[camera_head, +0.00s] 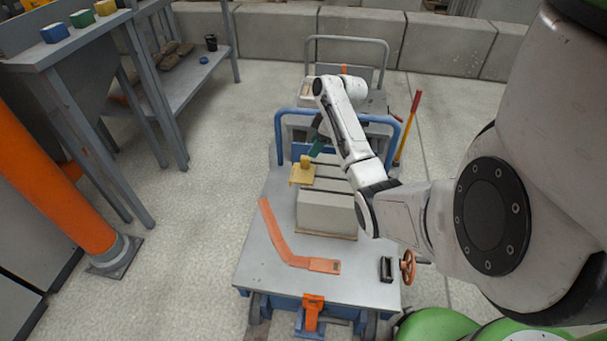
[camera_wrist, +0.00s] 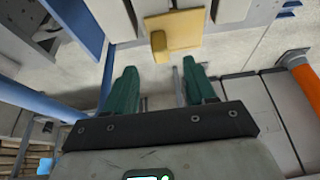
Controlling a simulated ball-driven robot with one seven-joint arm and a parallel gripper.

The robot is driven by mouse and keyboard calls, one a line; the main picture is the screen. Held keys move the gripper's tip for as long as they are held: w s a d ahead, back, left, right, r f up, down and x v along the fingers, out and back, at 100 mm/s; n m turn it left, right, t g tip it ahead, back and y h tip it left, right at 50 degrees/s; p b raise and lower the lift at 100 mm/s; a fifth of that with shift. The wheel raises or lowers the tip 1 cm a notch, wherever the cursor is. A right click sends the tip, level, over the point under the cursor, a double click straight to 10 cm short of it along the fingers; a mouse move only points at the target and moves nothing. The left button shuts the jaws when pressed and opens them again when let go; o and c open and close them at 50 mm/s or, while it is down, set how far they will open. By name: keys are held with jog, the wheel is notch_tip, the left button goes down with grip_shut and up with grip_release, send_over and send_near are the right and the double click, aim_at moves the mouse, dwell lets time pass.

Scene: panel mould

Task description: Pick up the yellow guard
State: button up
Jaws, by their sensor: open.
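The yellow guard (camera_head: 302,174) is a flat plate with a raised knob. It sits at the left edge of the grey slabs on the cart. In the wrist view the yellow guard (camera_wrist: 183,30) is at the top, its knob lying beyond and between my fingertips. My gripper (camera_head: 316,150) has green fingers and is just above and behind the guard in the head view. In the wrist view my gripper (camera_wrist: 158,72) is open, with nothing between its fingers and a gap to the guard.
The cart (camera_head: 258,275) also bears grey slabs (camera_head: 325,215), an orange bent bar (camera_head: 285,245) and a small black block (camera_head: 386,269). A blue rail (camera_head: 279,135) rises at its back. A bench (camera_head: 185,85) and an orange post (camera_head: 50,180) stand left. Floor between them is clear.

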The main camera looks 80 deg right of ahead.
aim_at(305, 157)
jog(key=shift+w+b+x, duration=0.15)
jog(key=shift+b+x, duration=0.4)
jog(key=shift+x, duration=1.4)
jog(key=shift+w+b+x, duration=0.15)
jog(key=shift+b+x, duration=0.4)
jog(key=shift+x, duration=1.45)
jog(key=shift+r, duration=0.15)
jog(key=shift+c, duration=0.4)
grip_shut()
jog(key=shift+r, duration=0.1)
